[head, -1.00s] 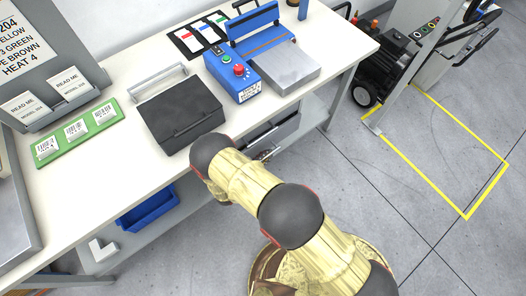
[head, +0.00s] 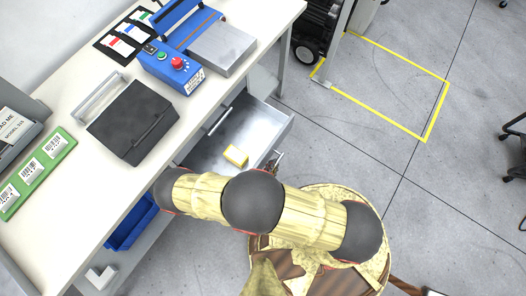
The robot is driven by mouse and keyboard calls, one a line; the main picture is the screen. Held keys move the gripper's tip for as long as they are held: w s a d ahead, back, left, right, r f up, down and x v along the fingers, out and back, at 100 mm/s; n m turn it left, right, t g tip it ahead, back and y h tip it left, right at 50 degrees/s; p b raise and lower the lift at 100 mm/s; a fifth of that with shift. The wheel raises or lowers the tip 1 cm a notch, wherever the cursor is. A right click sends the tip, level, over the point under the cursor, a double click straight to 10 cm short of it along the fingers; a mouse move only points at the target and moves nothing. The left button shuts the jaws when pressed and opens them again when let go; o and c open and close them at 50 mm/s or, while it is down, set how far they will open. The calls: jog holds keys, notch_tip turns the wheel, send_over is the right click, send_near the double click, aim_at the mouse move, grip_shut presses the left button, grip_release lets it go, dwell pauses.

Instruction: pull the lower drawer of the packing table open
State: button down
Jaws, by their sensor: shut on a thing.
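The lower drawer (head: 262,121) of the packing table (head: 62,192) stands well open, its grey metal tray showing below the tabletop. A small yellow block (head: 236,156) lies inside it. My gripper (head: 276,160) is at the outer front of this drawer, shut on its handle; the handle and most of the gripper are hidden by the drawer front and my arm. A bar handle (head: 220,120) shows above the open tray, close to the table edge, apparently on a closed upper drawer.
On the tabletop are a black case (head: 132,122), a blue control box (head: 172,68) with a metal plate, and a green card strip (head: 36,170). A blue bin (head: 132,222) sits below.

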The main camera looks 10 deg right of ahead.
jog(key=shift+s+d, duration=0.65)
jog(key=shift+d, duration=0.15)
jog(key=c, duration=2.1)
grip_release()
jog(key=shift+c, duration=0.2)
jog(key=shift+r, duration=0.1)
notch_tip(320, 180, up, 10)
